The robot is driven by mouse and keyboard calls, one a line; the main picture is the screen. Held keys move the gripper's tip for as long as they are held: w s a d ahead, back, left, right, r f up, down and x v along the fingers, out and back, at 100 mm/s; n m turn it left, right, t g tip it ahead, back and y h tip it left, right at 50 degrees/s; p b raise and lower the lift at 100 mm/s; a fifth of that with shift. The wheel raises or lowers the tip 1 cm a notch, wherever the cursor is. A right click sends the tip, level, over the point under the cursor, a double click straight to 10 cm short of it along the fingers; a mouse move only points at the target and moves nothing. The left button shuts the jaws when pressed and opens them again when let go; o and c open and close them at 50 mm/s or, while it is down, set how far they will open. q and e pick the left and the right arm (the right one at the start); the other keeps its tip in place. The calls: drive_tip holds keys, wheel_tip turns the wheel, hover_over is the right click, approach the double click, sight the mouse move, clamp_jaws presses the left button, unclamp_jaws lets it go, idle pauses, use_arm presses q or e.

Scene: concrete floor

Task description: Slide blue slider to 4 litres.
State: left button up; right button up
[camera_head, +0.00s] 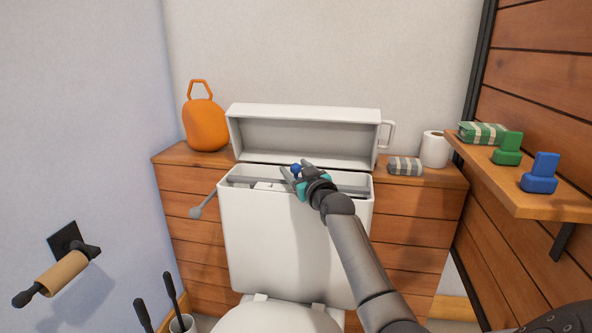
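The blue slider (295,168) shows as a small blue knob in the open toilet tank (290,235), near the middle of its opening. My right gripper (297,174) reaches over the tank's front edge, with its fingertips at the blue knob. The fingers look apart with the knob between or just behind them; I cannot tell whether they press on it. The gripper hides part of the tank's inside and any scale marks there. My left gripper is not in view.
The tank lid (305,140) stands on its side behind the tank. An orange vessel (205,124), a grey striped bundle (404,166) and a paper roll (435,149) sit on the wooden ledge. A shelf (530,200) at right holds green and blue objects. A lever (203,205) juts left.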

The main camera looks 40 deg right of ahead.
clamp_jaws()
idle(1.2)
